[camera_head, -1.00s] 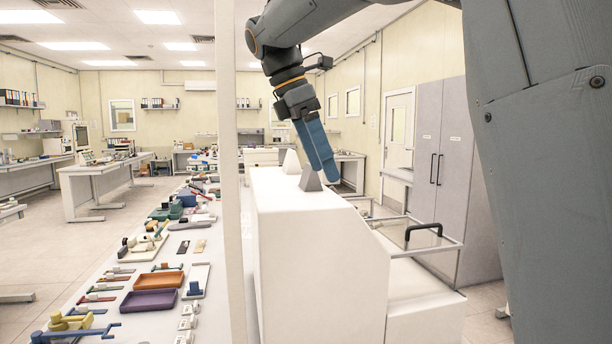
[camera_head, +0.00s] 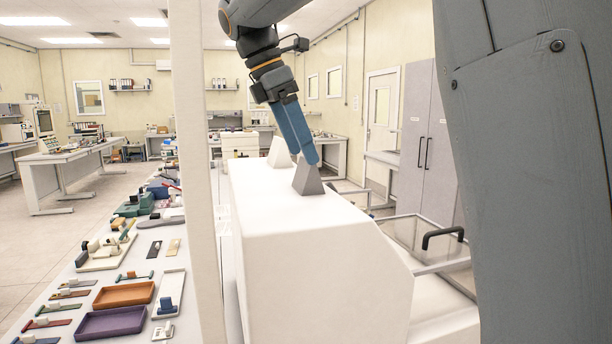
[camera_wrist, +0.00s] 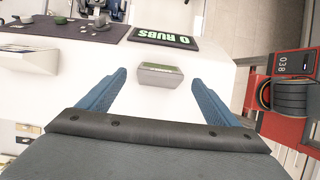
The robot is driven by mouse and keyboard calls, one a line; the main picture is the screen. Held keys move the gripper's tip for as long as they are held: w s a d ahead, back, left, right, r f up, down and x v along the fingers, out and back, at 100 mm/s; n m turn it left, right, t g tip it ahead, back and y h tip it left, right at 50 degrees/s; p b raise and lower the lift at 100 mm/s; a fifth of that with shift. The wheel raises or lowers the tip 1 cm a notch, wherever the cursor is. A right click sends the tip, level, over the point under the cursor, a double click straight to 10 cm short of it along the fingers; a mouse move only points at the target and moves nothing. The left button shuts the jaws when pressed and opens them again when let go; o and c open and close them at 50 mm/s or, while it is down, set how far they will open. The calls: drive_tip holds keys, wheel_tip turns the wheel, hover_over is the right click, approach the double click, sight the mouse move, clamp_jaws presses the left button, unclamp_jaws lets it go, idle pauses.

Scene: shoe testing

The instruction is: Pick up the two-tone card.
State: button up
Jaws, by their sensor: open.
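My gripper (camera_head: 304,158) points down over the top of a white machine housing (camera_head: 250,195), its blue fingers by a grey wedge-shaped block (camera_head: 309,182). In the wrist view the fingers of my gripper (camera_wrist: 159,78) are apart. A small grey block with a greenish top strip (camera_wrist: 160,75) shows between them, with gaps on both sides. I cannot tell for sure which thing is the two-tone card; no card with two tones shows clearly. A dark flat piece (camera_head: 154,249) and a tan flat piece (camera_head: 173,247) lie on the bench at left.
A white wedge (camera_head: 279,153) stands behind the grey one. The bench holds an orange tray (camera_head: 124,294), a purple tray (camera_head: 110,322) and several tools. A white post (camera_head: 200,170) stands beside the housing.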

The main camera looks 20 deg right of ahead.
sight(304, 164)
drive_tip(key=shift+a+p+x, duration=0.15)
drive_tip(key=shift+p+x, duration=0.6)
drive_tip(key=shift+x, duration=0.8)
drive_tip(key=shift+a+p+x, duration=0.1)
drive_tip(key=shift+p+x, duration=0.6)
drive_tip(key=shift+x, duration=0.85)
drive_tip(key=shift+f, duration=0.1)
drive_tip(key=shift+c, duration=0.4)
drive_tip(key=c, duration=1)
